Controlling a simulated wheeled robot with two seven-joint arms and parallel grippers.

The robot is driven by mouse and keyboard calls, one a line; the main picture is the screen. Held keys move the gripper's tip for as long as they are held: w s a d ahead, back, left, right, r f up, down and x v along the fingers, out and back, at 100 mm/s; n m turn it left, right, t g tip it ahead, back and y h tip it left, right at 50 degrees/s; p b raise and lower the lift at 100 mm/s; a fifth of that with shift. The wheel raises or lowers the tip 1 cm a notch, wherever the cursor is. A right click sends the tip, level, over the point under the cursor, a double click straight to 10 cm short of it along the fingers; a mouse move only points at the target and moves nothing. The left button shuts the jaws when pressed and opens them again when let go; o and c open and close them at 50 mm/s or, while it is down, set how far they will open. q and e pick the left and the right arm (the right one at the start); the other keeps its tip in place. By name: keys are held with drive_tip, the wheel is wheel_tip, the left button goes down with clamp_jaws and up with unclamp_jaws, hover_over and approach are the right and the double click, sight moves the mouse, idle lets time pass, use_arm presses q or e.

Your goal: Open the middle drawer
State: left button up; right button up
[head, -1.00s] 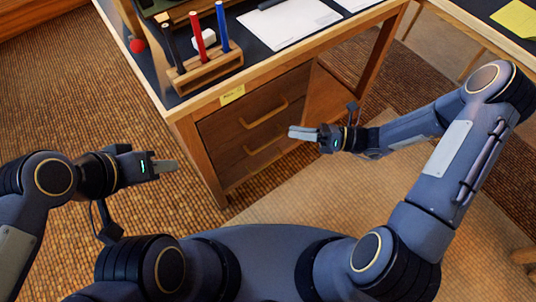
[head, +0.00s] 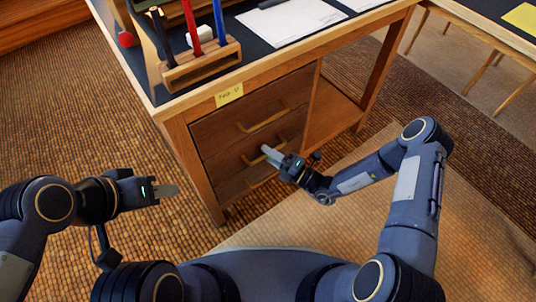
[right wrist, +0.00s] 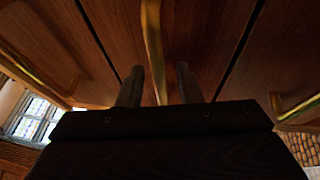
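The desk's wooden drawer unit shows three drawers one above another, all looking shut. The middle drawer (head: 228,160) has a brass bar handle, partly hidden by my right gripper (head: 268,152) in the head view. In the right wrist view, the middle handle (right wrist: 153,45) runs between the two spread fingers of my right gripper (right wrist: 160,85), with a gap to each finger. The top drawer (head: 228,122) and bottom drawer (head: 232,187) lie on either side of it. My left gripper (head: 165,191) is well away to the left, in front of the desk; its finger opening is unclear.
The desk top (head: 255,50) holds a wooden pen rack (head: 200,68) and white paper (head: 290,22). A yellow label (head: 229,95) sits on the desk's front edge. Floor between me and the desk is clear.

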drive_tip(key=shift+w+a, duration=0.15)
drive_tip(key=shift+a, duration=0.05)
clamp_jaws()
idle(0.3)
